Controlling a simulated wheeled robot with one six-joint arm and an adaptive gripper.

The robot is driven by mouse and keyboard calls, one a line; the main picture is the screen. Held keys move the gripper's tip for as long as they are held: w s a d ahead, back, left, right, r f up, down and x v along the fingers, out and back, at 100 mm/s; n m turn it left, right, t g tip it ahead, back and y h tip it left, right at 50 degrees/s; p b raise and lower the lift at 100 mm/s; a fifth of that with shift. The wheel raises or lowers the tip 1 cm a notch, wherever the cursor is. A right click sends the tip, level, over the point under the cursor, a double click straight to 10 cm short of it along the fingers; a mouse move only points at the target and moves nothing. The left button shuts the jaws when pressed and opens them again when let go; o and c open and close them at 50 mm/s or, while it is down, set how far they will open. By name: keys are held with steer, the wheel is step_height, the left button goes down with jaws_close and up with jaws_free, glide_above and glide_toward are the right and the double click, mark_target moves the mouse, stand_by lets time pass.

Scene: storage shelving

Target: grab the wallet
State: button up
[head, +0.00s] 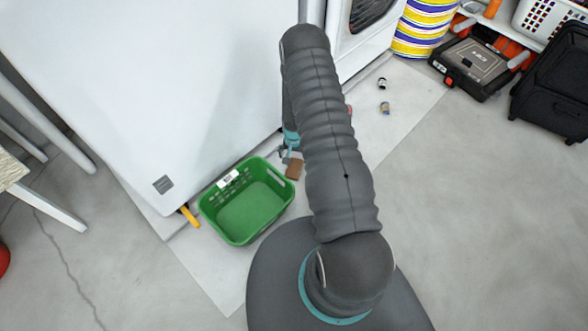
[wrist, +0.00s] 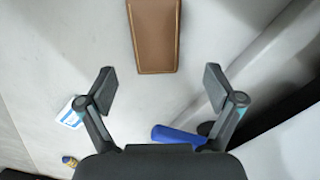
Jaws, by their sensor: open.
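The brown wallet (head: 294,169) lies on the pale floor strip just right of the green basket in the head view. In the wrist view the wallet (wrist: 154,40) is at the top centre, its upper end cut off by the frame edge. My gripper (wrist: 160,80) is open and empty, its two fingers spread wide. The wallet's near edge is just beyond the fingertips in the picture, roughly centred between them; no contact shows. In the head view my arm hides most of the gripper, and only a part shows beside the wallet.
A green basket (head: 218,218) stands left of the wallet, close to a white appliance (head: 120,90). A blue object (wrist: 178,135) and a white-and-blue item (wrist: 70,114) lie near my gripper. Small cans (head: 384,108) lie to the right. A toolbox (head: 475,65) stands at upper right.

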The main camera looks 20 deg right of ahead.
mark_target(294, 166)
steer(key=f, duration=0.2)
steer(key=s+f, duration=0.1)
steer(key=f, duration=0.1)
steer(key=shift+w+f, duration=0.1)
steer(key=shift+f, duration=0.5)
steer(key=c, duration=1.2)
